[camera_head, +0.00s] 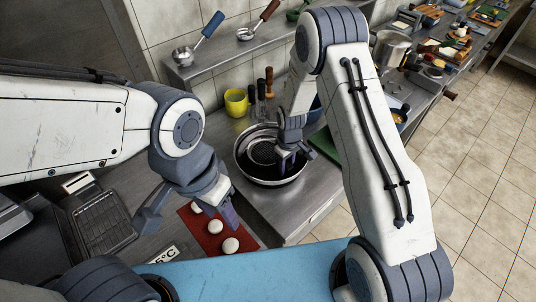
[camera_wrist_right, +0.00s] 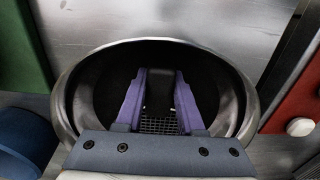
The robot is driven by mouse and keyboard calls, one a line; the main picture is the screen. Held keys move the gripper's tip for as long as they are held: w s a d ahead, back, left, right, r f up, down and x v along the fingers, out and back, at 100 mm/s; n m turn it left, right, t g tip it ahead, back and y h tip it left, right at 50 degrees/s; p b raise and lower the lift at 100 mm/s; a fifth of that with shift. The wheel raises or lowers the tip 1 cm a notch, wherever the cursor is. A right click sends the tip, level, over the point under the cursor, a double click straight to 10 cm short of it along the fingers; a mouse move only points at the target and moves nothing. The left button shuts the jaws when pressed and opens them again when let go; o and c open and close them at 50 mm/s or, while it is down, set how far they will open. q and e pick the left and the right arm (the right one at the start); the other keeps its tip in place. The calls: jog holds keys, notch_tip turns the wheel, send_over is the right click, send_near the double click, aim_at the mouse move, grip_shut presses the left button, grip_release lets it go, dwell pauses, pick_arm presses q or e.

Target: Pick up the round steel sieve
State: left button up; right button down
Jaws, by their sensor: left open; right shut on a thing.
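The round steel sieve (camera_head: 262,152) shows as a dark mesh disc inside a wide, shiny round steel rim on the metal counter. My right gripper (camera_head: 287,163) reaches down inside the rim, toward its right side, and is shut on the sieve. In the right wrist view the mesh (camera_wrist_right: 160,125) lies between and below the purple fingers (camera_wrist_right: 160,98); the exact gripped part is dark and hard to make out. My left gripper (camera_head: 190,216) is open and empty above the red board, to the left of the sieve.
White round pieces (camera_head: 230,245) lie on the red board (camera_head: 206,226). A yellow mug (camera_head: 236,102) and upright-handled utensils (camera_head: 261,90) stand behind the sieve. A green board (camera_head: 325,145) lies to its right. A shelf (camera_head: 222,55) with ladles runs along the wall.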

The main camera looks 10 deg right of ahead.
jog(key=shift+r+p, duration=0.4)
jog(key=shift+r, duration=0.25)
jog(key=shift+r, duration=0.1)
jog(key=shift+r+p, duration=1.8)
jog(key=shift+r, duration=0.55)
